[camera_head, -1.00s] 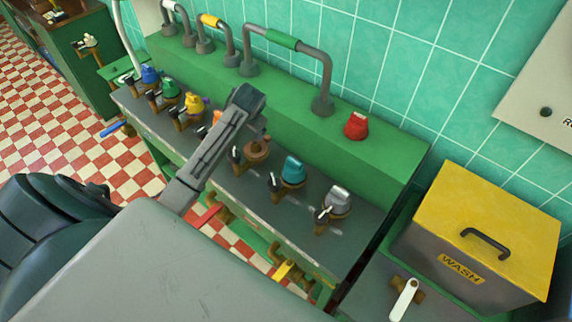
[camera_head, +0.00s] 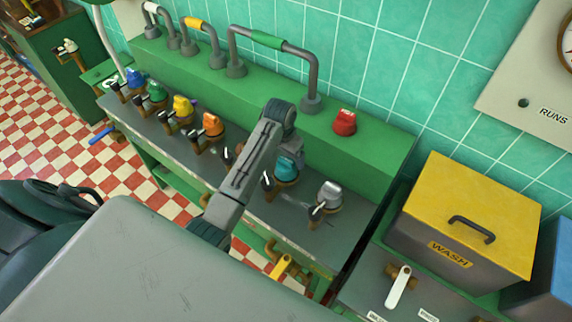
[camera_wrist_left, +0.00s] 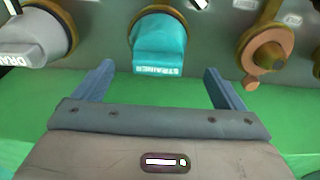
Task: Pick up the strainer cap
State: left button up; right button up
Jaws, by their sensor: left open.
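The strainer cap is the teal knob-like cap (camera_head: 287,167) on the grey bench top, between a covered spot and the silver cap. In the left wrist view the teal cap (camera_wrist_left: 160,45) bears the word STRAINER and sits at top centre. My left gripper (camera_wrist_left: 158,76) is open, its two blue-grey fingers apart on either side of the cap's lower end in the picture. Nothing is held; I cannot tell whether the fingers touch the cap. In the head view my left arm passes beside the cap and its fingers cannot be made out. My right gripper is not in view.
The orange cap (camera_head: 212,125) and others line the bench. A green ledge (camera_head: 372,152) with a red cap (camera_head: 344,122) and pipes runs behind. A yellow-lidded WASH box (camera_head: 470,205) stands right.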

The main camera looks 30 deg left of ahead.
aim_at(286, 159)
pick_arm(q)
notch_tip(286, 159, down, 3)
jog(key=shift+d+f+p, duration=0.15)
jog(key=shift+f+p, duration=0.05)
jog(key=shift+p, duration=0.6)
jog(key=shift+f, duration=0.45)
jog(key=c, duration=1)
jog(key=shift+w+r, duration=0.1)
jog(key=shift+r, duration=0.25)
notch_tip(286, 159, up, 8)
jog(key=b, duration=0.3)
jog(key=shift+r, duration=0.75)
